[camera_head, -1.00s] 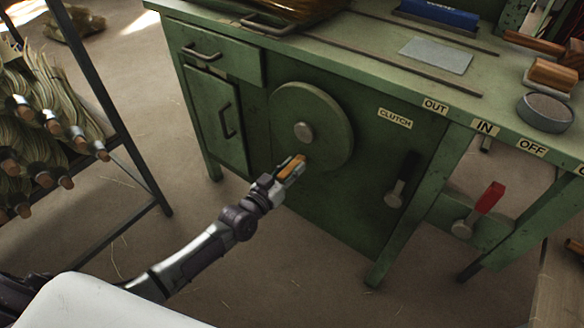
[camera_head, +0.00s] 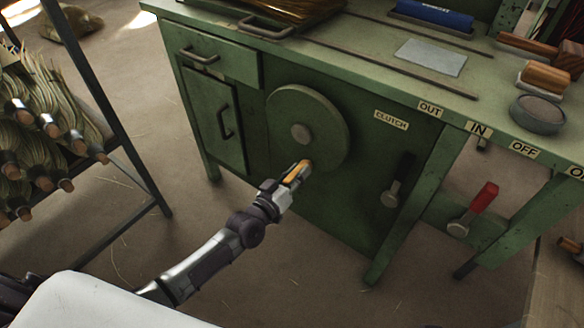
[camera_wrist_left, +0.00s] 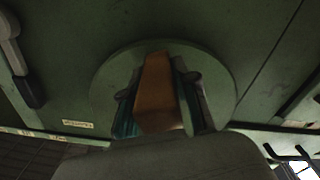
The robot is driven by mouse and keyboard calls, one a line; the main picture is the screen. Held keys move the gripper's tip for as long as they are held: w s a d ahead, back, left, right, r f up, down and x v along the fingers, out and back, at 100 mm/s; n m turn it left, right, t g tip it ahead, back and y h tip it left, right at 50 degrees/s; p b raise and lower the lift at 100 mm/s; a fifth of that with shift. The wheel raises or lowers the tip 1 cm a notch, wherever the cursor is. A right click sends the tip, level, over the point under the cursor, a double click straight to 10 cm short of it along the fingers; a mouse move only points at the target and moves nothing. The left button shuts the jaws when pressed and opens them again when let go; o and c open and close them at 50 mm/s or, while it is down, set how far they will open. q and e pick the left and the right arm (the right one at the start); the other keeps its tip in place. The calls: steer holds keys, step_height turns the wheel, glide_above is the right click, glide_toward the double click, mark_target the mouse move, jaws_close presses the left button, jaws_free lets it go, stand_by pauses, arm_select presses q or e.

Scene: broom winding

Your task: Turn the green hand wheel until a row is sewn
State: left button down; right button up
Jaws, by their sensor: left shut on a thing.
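The green hand wheel (camera_head: 313,118) is a round disc with a grey hub, mounted on the front of the green bench. An orange-brown handle (camera_head: 297,172) sticks out near its lower rim. My left gripper (camera_head: 293,176) is shut on this handle. In the left wrist view the wooden handle (camera_wrist_left: 158,90) lies between my two fingers, with the wheel (camera_wrist_left: 222,82) behind it. The handle's far end, where it joins the wheel, is hidden. My right gripper is not in view.
A black-handled clutch lever (camera_head: 396,183) and a red-handled lever (camera_head: 476,207) are to the right of the wheel. A rack of broom heads (camera_head: 40,140) stands at the left. The bench top carries a blue roll (camera_head: 435,14) and a round grey tin (camera_head: 538,114). Floor below the wheel is clear.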

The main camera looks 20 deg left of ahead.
arm_select(q)
steer(key=d+r+n+p, duration=0.1)
steer(key=n, duration=0.1)
steer(key=s+d+r+n+p, duration=0.1)
steer(key=d+n, duration=0.1)
steer(key=d+r+n+p, duration=0.1)
steer(key=n, duration=0.1)
steer(key=shift+s+d, duration=0.35)
steer(key=shift+s, duration=0.05)
steer(key=r+n+p, duration=0.1)
steer(key=n, duration=0.1)
steer(key=d+r+n+p, duration=0.1)
steer(key=r+n, duration=0.1)
steer(key=d+r+n+p, duration=0.1)
steer(key=n, duration=0.1)
steer(key=shift+s+d+r+n, duration=0.1)
steer(key=shift+s+r+n, duration=0.25)
steer(key=shift+s+n, duration=0.05)
steer(key=shift+r+n+p, duration=0.4)
steer(key=shift+r+n, duration=0.1)
steer(key=shift+n, duration=0.2)
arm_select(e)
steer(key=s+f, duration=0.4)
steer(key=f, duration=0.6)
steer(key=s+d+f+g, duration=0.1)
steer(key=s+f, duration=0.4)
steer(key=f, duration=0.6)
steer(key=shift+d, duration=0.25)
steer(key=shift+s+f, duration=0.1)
